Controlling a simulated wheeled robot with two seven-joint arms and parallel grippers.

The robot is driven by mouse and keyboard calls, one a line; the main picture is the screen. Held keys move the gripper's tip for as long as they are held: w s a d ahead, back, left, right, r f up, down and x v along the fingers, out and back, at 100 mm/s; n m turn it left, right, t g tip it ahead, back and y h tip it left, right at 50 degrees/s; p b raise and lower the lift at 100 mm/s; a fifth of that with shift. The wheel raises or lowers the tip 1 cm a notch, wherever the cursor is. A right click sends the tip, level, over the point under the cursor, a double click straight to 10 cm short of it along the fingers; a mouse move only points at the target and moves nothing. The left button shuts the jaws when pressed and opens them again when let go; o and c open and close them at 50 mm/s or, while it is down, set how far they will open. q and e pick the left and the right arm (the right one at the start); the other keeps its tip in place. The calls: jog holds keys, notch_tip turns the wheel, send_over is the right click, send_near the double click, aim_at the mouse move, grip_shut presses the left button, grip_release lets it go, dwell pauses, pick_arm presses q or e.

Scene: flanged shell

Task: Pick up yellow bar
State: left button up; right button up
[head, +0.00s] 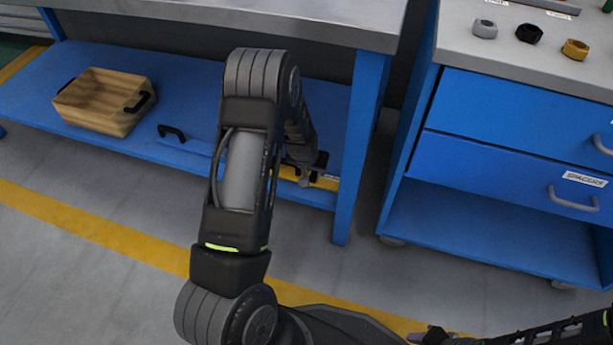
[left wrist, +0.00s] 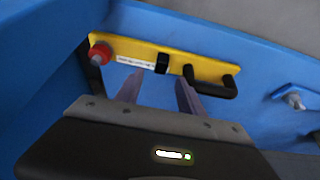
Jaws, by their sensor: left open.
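The yellow bar (left wrist: 180,64) lies on the blue lower shelf. In the left wrist view it has a red knob at its left end, a white label, a black band and a black handle at its right end. In the head view only parts of the yellow bar (head: 327,182) show past my left arm. My left gripper (left wrist: 158,90) is open and empty, its fingertips just short of the bar, near the black band. In the head view the left gripper (head: 304,170) is partly hidden by my arm.
The lower shelf (head: 60,98) also holds a wooden crate (head: 104,100) with black handles and a blue item with a black handle (head: 172,133). The bench leg (head: 352,150) stands right of the bar. A blue drawer cabinet (head: 510,120) carries several nuts on top.

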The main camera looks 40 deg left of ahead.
aim_at(315, 172)
pick_arm(q)
jog(key=b+x, duration=0.2)
jog(key=x, duration=0.2)
jog(key=shift+a+f, duration=0.1)
jog(key=shift+f, duration=0.05)
jog(key=shift+w+f, duration=0.2)
jog(key=shift+c, duration=0.4)
grip_shut()
jog(key=shift+r, duration=0.1)
dwell(0.9)
